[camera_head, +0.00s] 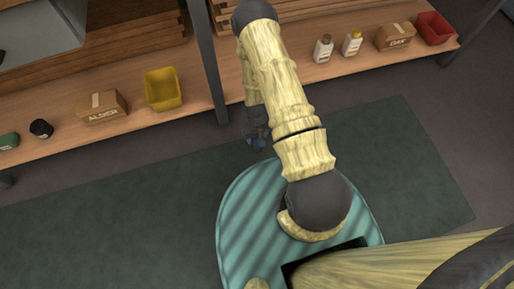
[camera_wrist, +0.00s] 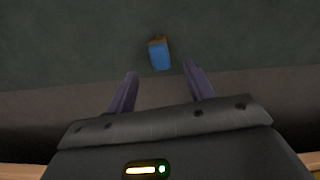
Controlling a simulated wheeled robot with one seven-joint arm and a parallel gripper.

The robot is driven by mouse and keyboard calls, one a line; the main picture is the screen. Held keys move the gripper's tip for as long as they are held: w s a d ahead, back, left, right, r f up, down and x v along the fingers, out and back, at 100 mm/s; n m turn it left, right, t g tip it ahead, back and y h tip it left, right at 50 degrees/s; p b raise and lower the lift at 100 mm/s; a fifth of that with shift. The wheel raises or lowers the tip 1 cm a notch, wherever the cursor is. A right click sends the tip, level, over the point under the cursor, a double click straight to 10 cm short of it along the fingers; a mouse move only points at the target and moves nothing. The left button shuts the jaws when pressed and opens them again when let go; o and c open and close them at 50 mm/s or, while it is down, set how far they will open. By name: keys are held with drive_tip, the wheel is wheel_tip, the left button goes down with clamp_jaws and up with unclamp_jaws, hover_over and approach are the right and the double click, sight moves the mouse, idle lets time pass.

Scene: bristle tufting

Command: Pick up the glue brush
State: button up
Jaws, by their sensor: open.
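A small blue thing with a brown end (camera_wrist: 159,54), which may be the glue brush, shows in the wrist view against the dark green mat. It lies just beyond my fingertips, between their lines, and nothing visible joins it to them. My gripper (camera_wrist: 160,69) is open, with two purple-grey fingers spread and empty. In the head view my gripper (camera_head: 256,136) hangs low over the mat, near the bench's front edge. A speck of blue (camera_head: 259,143) shows at its tip there, mostly hidden by the gripper.
The dark green mat (camera_head: 400,150) is mostly clear. A wooden bench shelf (camera_head: 200,105) runs behind it, with a grey post (camera_head: 208,60). On it stand a yellow bin (camera_head: 162,90), cardboard boxes (camera_head: 103,107), two bottles (camera_head: 323,48) and a red bin (camera_head: 434,28).

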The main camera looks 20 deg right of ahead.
drive_tip(key=shift+f+b, duration=0.85)
drive_tip(key=shift+f, duration=1.05)
drive_tip(key=shift+f, duration=0.1)
wheel_tip(320, 180, down, 5)
drive_tip(key=b, duration=0.5)
drive_tip(key=shift+c, duration=0.4)
drive_tip(key=c, duration=1.1)
drive_tip(key=shift+o, duration=0.2)
wheel_tip(320, 180, up, 10)
drive_tip(key=p, duration=0.7)
